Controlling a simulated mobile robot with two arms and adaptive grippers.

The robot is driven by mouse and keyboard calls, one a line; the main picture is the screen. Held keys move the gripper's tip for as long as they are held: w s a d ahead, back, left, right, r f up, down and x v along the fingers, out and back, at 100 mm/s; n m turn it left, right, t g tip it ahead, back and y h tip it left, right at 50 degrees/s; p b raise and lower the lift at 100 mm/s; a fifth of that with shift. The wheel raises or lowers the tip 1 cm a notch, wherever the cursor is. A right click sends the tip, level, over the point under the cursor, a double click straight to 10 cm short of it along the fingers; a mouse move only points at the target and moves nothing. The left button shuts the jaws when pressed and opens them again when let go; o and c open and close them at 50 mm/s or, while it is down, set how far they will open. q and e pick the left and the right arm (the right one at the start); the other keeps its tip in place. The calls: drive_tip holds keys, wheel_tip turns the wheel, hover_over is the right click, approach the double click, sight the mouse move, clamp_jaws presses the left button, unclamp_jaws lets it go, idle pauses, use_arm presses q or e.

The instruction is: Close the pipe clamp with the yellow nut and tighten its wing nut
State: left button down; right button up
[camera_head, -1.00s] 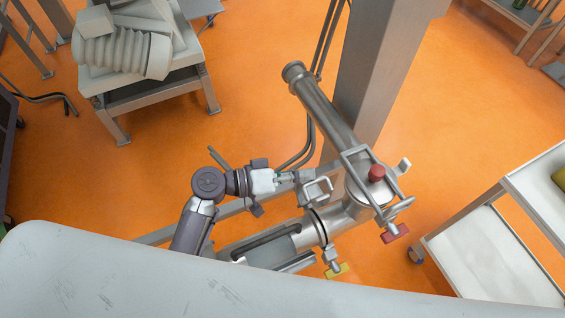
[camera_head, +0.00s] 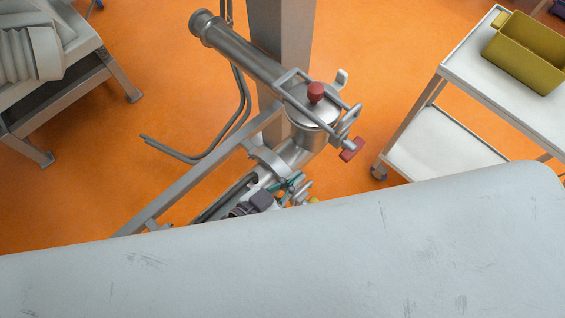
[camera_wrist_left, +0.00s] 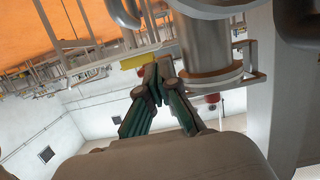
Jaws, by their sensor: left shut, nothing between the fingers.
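The pipe clamp (camera_head: 267,161) sits around the horizontal pipe below the lidded pot. Its far part shows as a grey band; my gripper and the grey surface in front hide much of the rest, so I cannot tell whether it is fully closed. The yellow wing nut (camera_head: 314,200) peeks out just above the edge of that surface, on a bolt end. My left gripper (camera_head: 294,181), with green fingers, is shut and empty beside the clamp. My right gripper is out of view.
A pot with a red knob (camera_head: 316,92) and a red wing nut (camera_head: 352,149) stands close above the clamp. A steel column (camera_head: 283,40) rises behind. A white trolley (camera_head: 455,75) with a yellow bin (camera_head: 527,52) is at the right.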

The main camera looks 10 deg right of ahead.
sight(300, 193)
use_arm(q)
drive_tip(key=f, duration=0.1)
drive_tip(key=s+f+m, duration=0.1)
drive_tip(key=d+f+m, duration=0.1)
drive_tip(key=shift+s+f+t, duration=0.3)
drive_tip(key=shift+t, duration=0.1)
drive_tip(key=shift+s+d+f+b, duration=0.1)
drive_tip(key=shift+f+b, duration=0.15)
drive_tip(key=shift+b, duration=0.05)
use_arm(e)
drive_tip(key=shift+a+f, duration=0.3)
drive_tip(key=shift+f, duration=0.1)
use_arm(q)
drive_tip(key=shift+f, duration=0.1)
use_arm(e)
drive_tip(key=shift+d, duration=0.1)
